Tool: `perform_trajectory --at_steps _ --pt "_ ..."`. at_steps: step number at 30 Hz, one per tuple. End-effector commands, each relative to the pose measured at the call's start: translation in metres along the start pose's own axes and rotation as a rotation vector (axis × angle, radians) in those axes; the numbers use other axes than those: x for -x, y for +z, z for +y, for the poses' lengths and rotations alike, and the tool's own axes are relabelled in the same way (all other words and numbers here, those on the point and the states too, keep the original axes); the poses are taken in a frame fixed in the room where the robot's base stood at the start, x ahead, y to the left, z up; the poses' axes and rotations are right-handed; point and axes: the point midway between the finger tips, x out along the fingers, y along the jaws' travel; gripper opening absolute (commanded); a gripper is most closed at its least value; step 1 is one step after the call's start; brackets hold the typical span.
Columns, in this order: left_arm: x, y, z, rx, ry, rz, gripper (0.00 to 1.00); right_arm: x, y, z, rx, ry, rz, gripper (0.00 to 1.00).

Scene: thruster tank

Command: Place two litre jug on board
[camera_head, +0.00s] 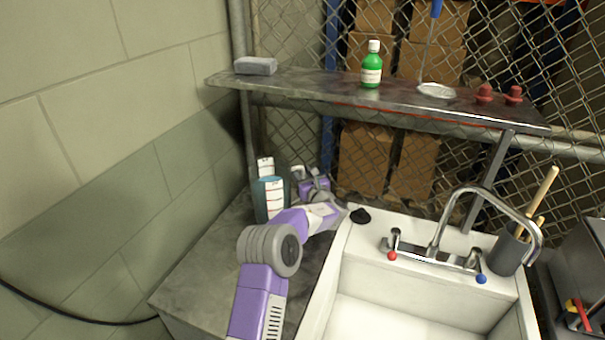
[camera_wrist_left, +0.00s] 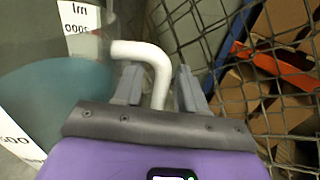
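The two litre jug (camera_head: 270,197) is a clear vessel with blue-green liquid and white marked labels. It stands upright on the grey counter (camera_head: 205,262) by the wall. My left gripper (camera_head: 308,174) is just right of it. In the left wrist view the jug (camera_wrist_left: 60,95) fills the left side, and its white handle (camera_wrist_left: 157,70) passes between the two fingers of my left gripper (camera_wrist_left: 160,85). The fingers look apart, with a small gap on the right of the handle. A grey shelf board (camera_head: 330,88) runs above. My right gripper is out of view.
The shelf holds a grey block (camera_head: 256,66), a green bottle (camera_head: 371,66), a pale dish (camera_head: 436,90) and two red items (camera_head: 485,93). A white sink (camera_head: 400,290) with a tap (camera_head: 478,205) is right of the counter. A mesh fence stands behind.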

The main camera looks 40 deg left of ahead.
Motion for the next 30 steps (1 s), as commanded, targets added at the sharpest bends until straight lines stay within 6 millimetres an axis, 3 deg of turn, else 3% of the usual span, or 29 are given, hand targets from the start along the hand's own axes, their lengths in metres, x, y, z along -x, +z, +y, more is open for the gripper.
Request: perform_trajectory --at_steps 14,30 --pt "0.009 0.002 -0.001 -0.001 -0.003 -0.001 0.48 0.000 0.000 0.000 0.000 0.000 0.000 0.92" --pt "0.103 0.002 -0.001 -0.001 -0.003 -0.001 0.48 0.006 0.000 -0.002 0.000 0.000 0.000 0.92"
